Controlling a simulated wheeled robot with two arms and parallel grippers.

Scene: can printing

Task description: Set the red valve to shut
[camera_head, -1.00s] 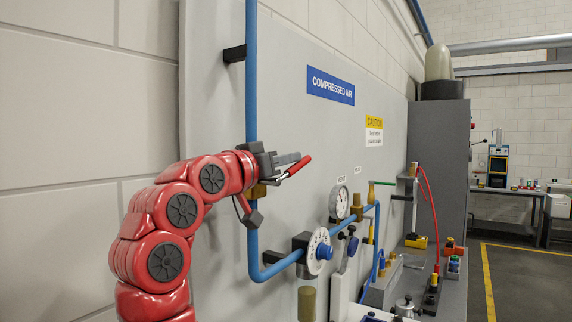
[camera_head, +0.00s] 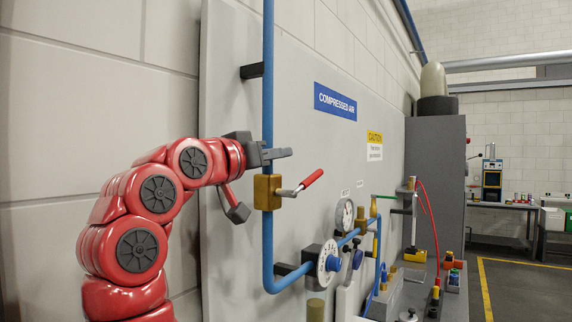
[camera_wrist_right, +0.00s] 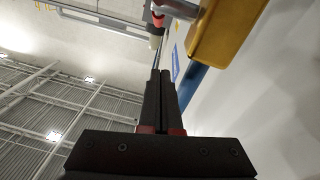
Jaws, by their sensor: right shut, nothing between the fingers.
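The red valve has a brass body (camera_head: 267,192) on the vertical blue pipe. Its silver lever with a red handle (camera_head: 312,179) points right and slightly up, across the pipe. My right gripper (camera_head: 285,153) is shut and empty, just above the brass body and apart from the red handle. In the right wrist view the closed fingers (camera_wrist_right: 160,74) hold nothing. The brass body (camera_wrist_right: 228,32) shows there at top right, with the silver lever (camera_wrist_right: 178,8) beside it. My left gripper is not in view.
Behind the pipe is a grey panel with a blue COMPRESSED AIR sign (camera_head: 335,101) and a yellow caution sign (camera_head: 375,146). Below right are a white dial (camera_head: 328,264) and a gauge (camera_head: 344,215). A grey cabinet (camera_head: 437,170) stands further right.

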